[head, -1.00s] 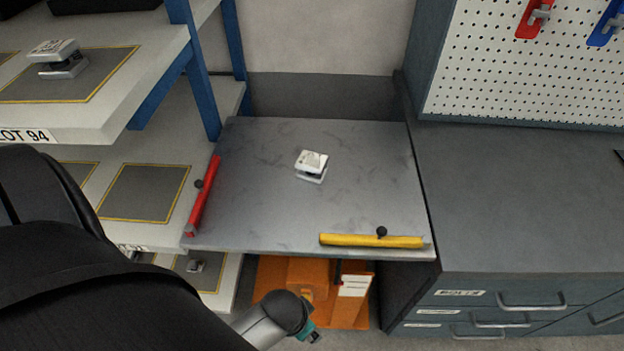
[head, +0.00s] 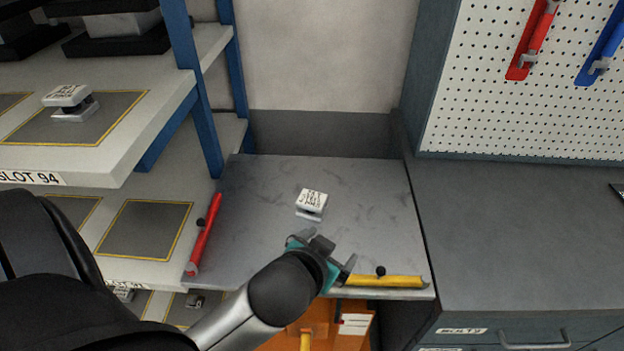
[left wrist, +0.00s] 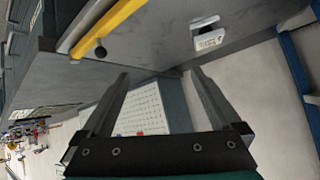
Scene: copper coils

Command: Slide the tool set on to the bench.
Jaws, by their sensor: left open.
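A small white block-like piece with dark lettering (head: 311,201), too small to read surely, sits on a grey metal table top (head: 260,225). I cannot tell whether this is the tool set. It also shows in the left wrist view (left wrist: 208,38). The grey bench (head: 510,220) stands right of the table, across a narrow dark gap. My left gripper (head: 332,252) is at the table's front edge, nearer me than the white piece and apart from it. Its fingers (left wrist: 158,90) are open with nothing between them. My right gripper is not in view.
A red bar (head: 203,235) runs along the table's left edge. A yellow bar (head: 384,281) with a black knob runs along its front edge, beside my gripper. Blue-posted shelves (head: 100,160) stand left. A pegboard (head: 540,100) rises behind the bench. An orange base (head: 285,337) is below.

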